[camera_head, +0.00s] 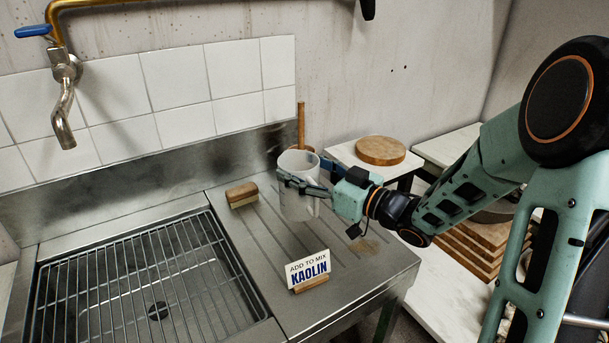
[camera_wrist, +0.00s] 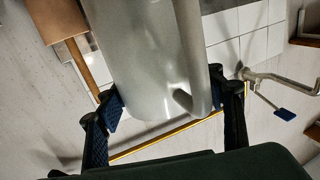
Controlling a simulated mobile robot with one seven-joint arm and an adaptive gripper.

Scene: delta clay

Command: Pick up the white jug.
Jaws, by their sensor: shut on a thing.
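The white jug (camera_head: 299,205) stands upright at the drainboard, near its back right. It also shows large and close in the wrist view (camera_wrist: 145,55), with its handle (camera_wrist: 192,45) towards the right. My gripper (camera_head: 296,183) reaches in from the right and is shut on the jug, one finger on each side of its body. Both fingers show in the wrist view (camera_wrist: 168,100), with blue pads at the jug. I cannot tell whether the jug's base touches the drainboard.
A brush (camera_head: 242,195) lies left of the jug. A "KAOLIN" card (camera_head: 308,269) stands in front. A wooden stick (camera_head: 301,124) rises close behind the jug. The sink with its grid (camera_head: 150,280) is at left, below the tap (camera_head: 63,105). A round board (camera_head: 380,150) lies at back right.

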